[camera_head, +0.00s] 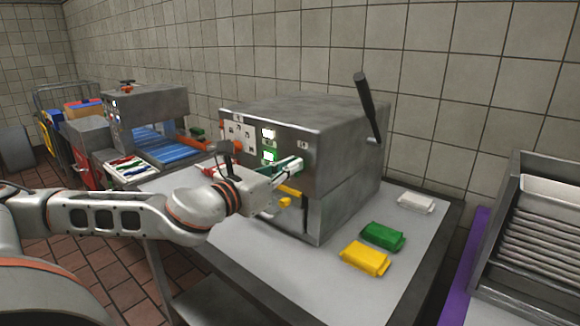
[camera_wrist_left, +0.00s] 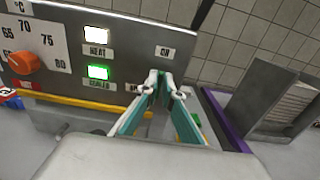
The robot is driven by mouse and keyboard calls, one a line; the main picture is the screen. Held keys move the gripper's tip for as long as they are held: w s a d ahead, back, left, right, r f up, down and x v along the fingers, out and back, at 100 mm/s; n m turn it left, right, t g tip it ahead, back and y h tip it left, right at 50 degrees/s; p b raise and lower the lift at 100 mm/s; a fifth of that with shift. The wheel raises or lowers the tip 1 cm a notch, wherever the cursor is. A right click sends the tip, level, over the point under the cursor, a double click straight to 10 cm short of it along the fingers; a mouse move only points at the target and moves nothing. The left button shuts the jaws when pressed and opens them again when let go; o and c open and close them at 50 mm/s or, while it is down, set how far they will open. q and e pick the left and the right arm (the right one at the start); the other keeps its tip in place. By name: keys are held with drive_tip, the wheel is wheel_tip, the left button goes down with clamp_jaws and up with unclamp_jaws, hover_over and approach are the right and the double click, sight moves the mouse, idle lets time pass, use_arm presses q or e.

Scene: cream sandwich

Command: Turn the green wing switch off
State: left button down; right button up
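The grey machine (camera_head: 325,130) stands on the table, and its front panel carries the controls. My left gripper (camera_head: 294,165) is at the right part of this panel, below the ON label (camera_head: 302,144). In the left wrist view its two fingertips (camera_wrist_left: 166,82) are close together just under the ON label (camera_wrist_left: 165,51). A small bit of green, the wing switch (camera_wrist_left: 162,91), shows between the fingers, which seem closed on it. Most of the switch is hidden by them, so its turn angle cannot be told. My right gripper is in neither view.
Left of the switch are a white HEAT lamp (camera_wrist_left: 96,35), a lit green COOLED lamp (camera_wrist_left: 98,72) and an orange dial (camera_wrist_left: 25,62). A black lever (camera_head: 368,105) rises at the machine's right. Yellow (camera_head: 366,257), green (camera_head: 383,236) and white (camera_head: 416,203) packets lie on the table.

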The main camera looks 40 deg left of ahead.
use_arm(q)
drive_tip(key=n+p, duration=0.2)
drive_tip(key=n, duration=0.4)
drive_tip(key=f+n+p, duration=0.1)
drive_tip(key=n+p, duration=0.1)
drive_tip(key=n, duration=0.4)
drive_tip(key=a+n+p, duration=0.1)
drive_tip(key=n+p, duration=0.2)
drive_tip(key=n, duration=0.2)
drive_tip(key=shift+a+f+n, duration=0.1)
drive_tip(key=shift+f+n, duration=0.1)
drive_tip(key=shift+n, duration=0.2)
idle(0.6)
